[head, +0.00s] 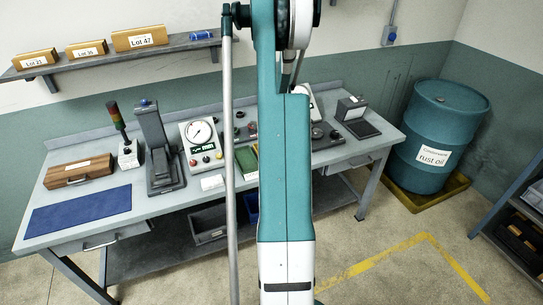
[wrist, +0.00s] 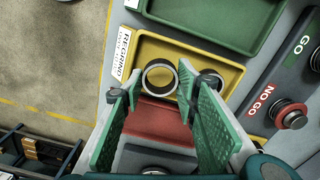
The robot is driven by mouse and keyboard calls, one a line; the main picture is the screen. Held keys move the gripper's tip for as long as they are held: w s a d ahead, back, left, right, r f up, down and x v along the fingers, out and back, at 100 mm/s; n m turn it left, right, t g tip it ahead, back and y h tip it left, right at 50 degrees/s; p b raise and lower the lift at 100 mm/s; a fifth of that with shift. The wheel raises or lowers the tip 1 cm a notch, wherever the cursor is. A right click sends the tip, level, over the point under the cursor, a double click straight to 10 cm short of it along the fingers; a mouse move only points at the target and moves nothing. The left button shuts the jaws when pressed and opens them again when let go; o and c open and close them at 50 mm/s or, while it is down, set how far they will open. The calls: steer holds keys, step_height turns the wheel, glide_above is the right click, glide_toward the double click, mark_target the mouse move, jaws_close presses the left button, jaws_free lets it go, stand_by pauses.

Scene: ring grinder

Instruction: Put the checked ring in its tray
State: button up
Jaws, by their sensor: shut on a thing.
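In the wrist view my gripper (wrist: 160,77) is shut on a steel ring (wrist: 146,86), which sits between its two green-padded fingertips. The held ring appears over the yellow tray (wrist: 215,54) labelled REGRIND; I cannot tell whether it touches the tray's floor. A second ring (wrist: 214,76) lies in the yellow tray, partly hidden behind the right finger. A green tray (wrist: 222,42) is beyond the yellow one, and a red tray (wrist: 160,122) is on the near side, between the fingers. In the head view my arm hides the gripper and most of the trays.
In the head view the bench holds a dial gauge (head: 200,132), a black stand (head: 157,150), a signal light (head: 117,117) and a blue mat (head: 80,210). An oil drum (head: 433,135) stands right.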

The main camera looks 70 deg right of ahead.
steer(key=shift+f, duration=1.85)
steer(key=shift+f, duration=0.15)
steer(key=o, duration=0.7)
steer(key=shift+r, duration=6.15)
